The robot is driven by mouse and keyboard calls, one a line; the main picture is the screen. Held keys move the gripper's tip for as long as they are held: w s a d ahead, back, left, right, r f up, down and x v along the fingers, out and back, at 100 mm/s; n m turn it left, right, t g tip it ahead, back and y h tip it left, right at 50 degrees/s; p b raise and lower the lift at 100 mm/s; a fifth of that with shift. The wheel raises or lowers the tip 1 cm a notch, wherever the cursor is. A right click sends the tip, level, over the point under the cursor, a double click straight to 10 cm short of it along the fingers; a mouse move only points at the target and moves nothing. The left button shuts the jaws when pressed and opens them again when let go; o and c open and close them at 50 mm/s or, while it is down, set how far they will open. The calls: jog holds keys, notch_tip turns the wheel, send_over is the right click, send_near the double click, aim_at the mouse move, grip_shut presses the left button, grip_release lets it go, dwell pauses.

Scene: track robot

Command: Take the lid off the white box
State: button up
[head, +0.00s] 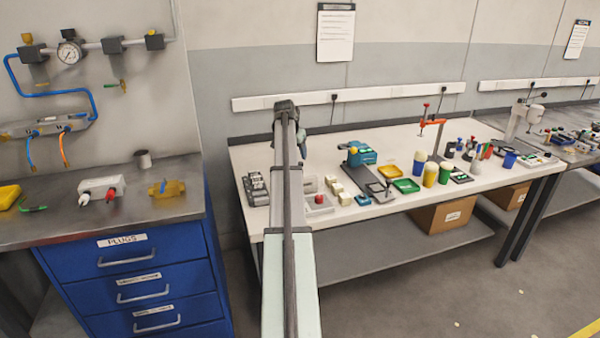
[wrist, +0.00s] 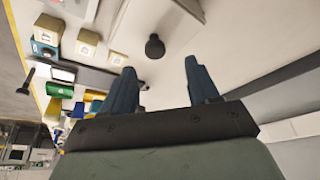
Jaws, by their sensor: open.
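My gripper (wrist: 160,66) is open, its two dark blue fingers apart with nothing between them. In the wrist view a round black knob (wrist: 154,46) on a pale surface lies just beyond the fingertips, roughly in line with the gap between them. In the head view my arm covers part of the bench. A low whitish box or tray (head: 318,206) with a red piece on it shows just right of my arm.
Several cream blocks (head: 337,188) stand right of my arm; some show at the wrist view's left (wrist: 118,58). The white bench (head: 350,215) also holds a teal machine (head: 361,154), a green tray (head: 406,186) and cups. A grey rack (head: 255,188) stands left of my arm.

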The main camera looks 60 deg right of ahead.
aim_at(300, 163)
jog(key=shift+s+x, duration=0.15)
jog(key=shift+x, duration=1.1)
jog(key=shift+s+x, duration=0.15)
jog(key=shift+x, duration=1.1)
jog(key=shift+a, duration=0.15)
jog(key=shift+c, duration=0.4)
grip_shut()
